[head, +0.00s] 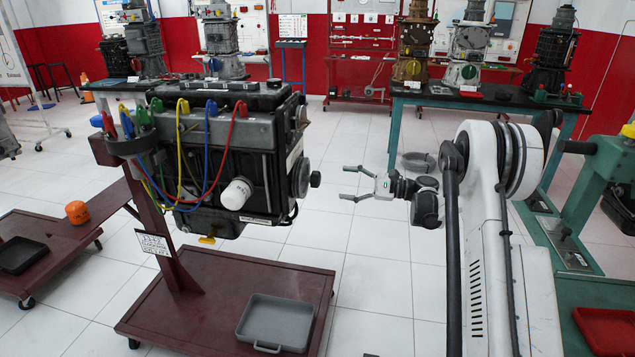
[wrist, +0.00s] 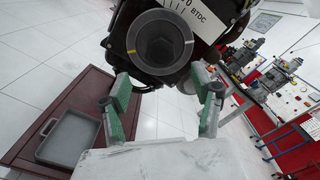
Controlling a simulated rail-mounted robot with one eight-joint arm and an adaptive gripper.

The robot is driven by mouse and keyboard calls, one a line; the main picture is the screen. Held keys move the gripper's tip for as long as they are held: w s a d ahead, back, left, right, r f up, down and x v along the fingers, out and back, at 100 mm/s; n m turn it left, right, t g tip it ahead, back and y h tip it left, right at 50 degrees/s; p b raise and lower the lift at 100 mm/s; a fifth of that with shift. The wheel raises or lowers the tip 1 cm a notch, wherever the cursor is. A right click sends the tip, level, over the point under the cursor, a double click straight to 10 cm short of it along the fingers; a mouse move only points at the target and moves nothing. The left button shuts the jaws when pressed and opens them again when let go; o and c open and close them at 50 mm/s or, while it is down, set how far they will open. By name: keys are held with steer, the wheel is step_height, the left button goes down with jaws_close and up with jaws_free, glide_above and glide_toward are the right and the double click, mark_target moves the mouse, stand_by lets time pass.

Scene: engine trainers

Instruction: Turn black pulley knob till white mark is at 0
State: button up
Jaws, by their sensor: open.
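The black pulley knob (head: 315,179) sticks out from the right side of the engine (head: 225,150) in the head view. In the wrist view, the pulley's round face (wrist: 150,62) shows at top centre, with a yellow mark at its left rim and a pale mark at its right rim. A white scale plate (wrist: 190,18) reading "0 BTDC" sits at its upper right, partly cut off by the frame. My gripper (head: 344,182) is open and empty, to the right of the knob and apart from it. Its green-padded fingers (wrist: 166,96) spread below the pulley in the wrist view.
The engine hangs on a dark red wheeled stand (head: 220,285) with a grey tray (head: 276,323) on its base. Coloured cables loop over the engine's left side. A green bench (head: 470,95) with other engines stands behind my arm. The floor between engine and gripper is clear.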

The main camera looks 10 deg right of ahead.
mark_target(320, 180)
steer(key=b+x, duration=0.1)
steer(key=x, duration=0.8)
steer(key=shift+w+a, duration=0.15)
steer(key=shift+a, duration=0.15)
steer(key=shift+c, duration=0.5)
steer(key=c, duration=1.1)
steer(key=shift+o, duration=0.2)
steer(key=shift+n, duration=0.3)
steer(key=n+b, duration=0.1)
steer(key=n, duration=0.2)
steer(key=shift+f+n+b, duration=0.1)
steer(key=shift+n+b, duration=0.2)
steer(key=shift+b, duration=0.1)
steer(key=shift+n+b, duration=0.6)
steer(key=shift+n, duration=1.7)
